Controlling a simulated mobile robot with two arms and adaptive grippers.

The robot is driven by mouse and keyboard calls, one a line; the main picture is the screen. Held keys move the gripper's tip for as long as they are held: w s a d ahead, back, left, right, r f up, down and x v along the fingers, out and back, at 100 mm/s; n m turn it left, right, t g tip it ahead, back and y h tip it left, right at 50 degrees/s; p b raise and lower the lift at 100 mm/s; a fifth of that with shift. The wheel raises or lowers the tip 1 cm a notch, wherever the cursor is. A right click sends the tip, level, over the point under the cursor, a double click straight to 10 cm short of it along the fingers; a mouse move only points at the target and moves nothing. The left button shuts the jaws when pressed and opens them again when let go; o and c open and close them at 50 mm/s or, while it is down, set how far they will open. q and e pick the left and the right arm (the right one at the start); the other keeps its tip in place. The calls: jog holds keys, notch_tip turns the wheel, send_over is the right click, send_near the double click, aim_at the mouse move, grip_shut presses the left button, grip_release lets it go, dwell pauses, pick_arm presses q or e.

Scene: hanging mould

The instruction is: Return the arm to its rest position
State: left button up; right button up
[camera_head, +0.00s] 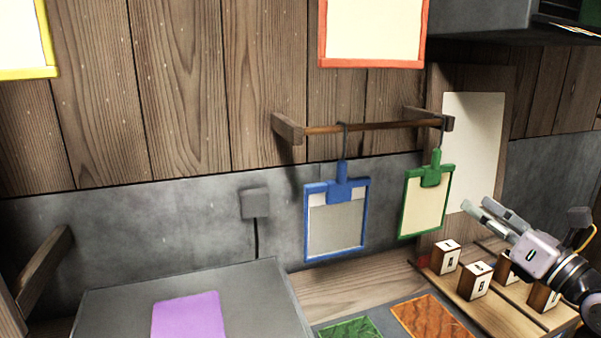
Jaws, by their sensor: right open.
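My right gripper (482,211) comes in from the right edge with its fingers pointing up and left. It is open and empty, in front of the wall near the white board and above the wooden blocks. A blue-framed mould (336,228) with a grey panel hangs by a hook from the wooden rod (375,127). A green-framed mould (425,202) with a cream panel hangs from the rod's right end, left of the gripper. The gripper appears apart from both. My left gripper is not in view.
Several lettered wooden blocks (476,281) stand on a wooden board below my right gripper. A grey surface (255,300) holds a purple sheet (188,315). Green (350,329) and orange (432,317) patches lie at the front. A white board (474,140) leans against the wall.

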jog(key=s+a+m+t, duration=0.3)
jog(key=s+m, duration=0.1)
jog(key=m, duration=0.2)
jog(key=s+d+f+m+g+h, duration=0.25)
jog(key=f+m+h, duration=0.25)
jog(key=f+m, duration=0.4)
jog(key=s+d+f+m+g+h, duration=0.1)
jog(key=s+f+m+g+h, duration=0.3)
jog(key=f+m, duration=0.5)
jog(key=s+d+f+m+g+h, duration=0.2)
jog(key=s+f+m+h, duration=0.25)
jog(key=f+m, duration=0.5)
jog(key=s+a+f+m+g+y, duration=0.2)
jog(key=s+a+f+g+y, duration=0.4)
jog(key=s+a+f+g, duration=0.75)
jog(key=s+a+f+t, duration=0.1)
jog(key=s+f, duration=0.2)
jog(key=f, duration=1.1)
jog(key=s+f+t, duration=0.2)
jog(key=f, duration=1.1)
jog(key=s+d+f+g, duration=0.1)
jog(key=s+d+f, duration=0.1)
jog(key=s+f, duration=1.4)
jog(key=shift+s+d+f+n, duration=0.3)
jog(key=shift+s+d+n, duration=0.15)
jog(key=shift+s, duration=0.15)
